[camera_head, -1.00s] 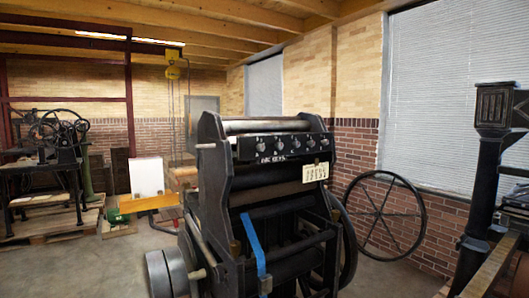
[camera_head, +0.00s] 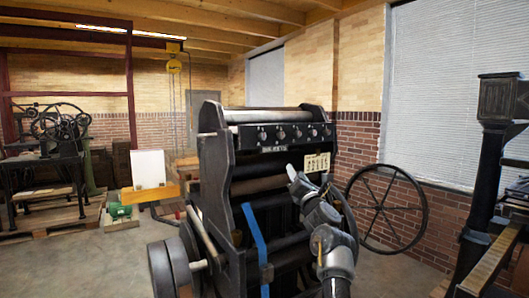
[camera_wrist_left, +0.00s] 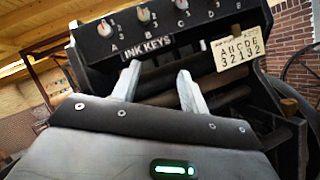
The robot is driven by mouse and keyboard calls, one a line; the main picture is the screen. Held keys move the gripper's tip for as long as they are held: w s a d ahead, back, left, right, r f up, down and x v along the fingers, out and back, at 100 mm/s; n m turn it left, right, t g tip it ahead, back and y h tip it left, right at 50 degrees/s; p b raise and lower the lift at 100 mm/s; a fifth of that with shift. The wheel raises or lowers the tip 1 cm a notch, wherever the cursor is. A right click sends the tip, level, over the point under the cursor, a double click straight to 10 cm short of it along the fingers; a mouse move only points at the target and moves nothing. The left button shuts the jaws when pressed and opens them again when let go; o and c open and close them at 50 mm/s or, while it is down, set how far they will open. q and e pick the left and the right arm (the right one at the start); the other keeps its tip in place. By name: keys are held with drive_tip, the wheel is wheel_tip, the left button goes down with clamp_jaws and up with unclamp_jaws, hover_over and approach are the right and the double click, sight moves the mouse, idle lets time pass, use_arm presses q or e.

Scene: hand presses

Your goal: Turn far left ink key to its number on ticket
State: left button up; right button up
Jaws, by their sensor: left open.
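The far left ink key (camera_head: 262,136) is a small pale knob on the black panel of the press. In the left wrist view this key (camera_wrist_left: 105,28) sits above the letter A, with small numbers around it. Its exact setting is too small to tell. The cream ticket (camera_head: 317,163) hangs below the panel's right part. In the left wrist view the ticket (camera_wrist_left: 235,47) reads A B C D E over 3 2 1 3 2. My left gripper (camera_head: 305,174) is open and empty, below the panel and in front of the rollers, apart from the keys. It also shows in the left wrist view (camera_wrist_left: 159,70).
Other ink keys (camera_wrist_left: 143,14) stand in a row to the right of the first. The press (camera_head: 213,160) has dark side frames, rollers and a blue lever (camera_head: 255,240). A spoked wheel (camera_head: 387,208) stands to its right. A black post (camera_head: 490,160) is farther right.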

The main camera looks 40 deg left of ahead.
sight(263, 137)
use_arm(q)
drive_tip(key=s+a+r+n+g+y, duration=0.2)
drive_tip(key=s+a+r+n+g, duration=0.15)
drive_tip(key=s+r+n, duration=0.35)
drive_tip(key=shift+n+g, duration=0.3)
drive_tip(key=shift+g, duration=0.05)
drive_tip(key=p+x, duration=0.1)
drive_tip(key=x, duration=0.2)
drive_tip(key=w+p+x, duration=0.1)
drive_tip(key=x, duration=0.2)
drive_tip(key=shift+d+r, duration=0.1)
drive_tip(key=shift+d, duration=0.15)
drive_tip(key=p+x, duration=0.1)
drive_tip(key=x, duration=0.3)
drive_tip(key=shift+p, duration=0.35)
drive_tip(key=shift+w+a, duration=0.2)
drive_tip(key=shift+a, duration=0.2)
drive_tip(key=shift+c, duration=0.4)
clamp_jaws()
use_arm(e)
drive_tip(key=r, duration=0.1)
drive_tip(key=a+r, duration=0.1)
drive_tip(key=s+r, duration=0.1)
drive_tip(key=shift+a+r, duration=0.15)
drive_tip(key=shift+r, duration=0.05)
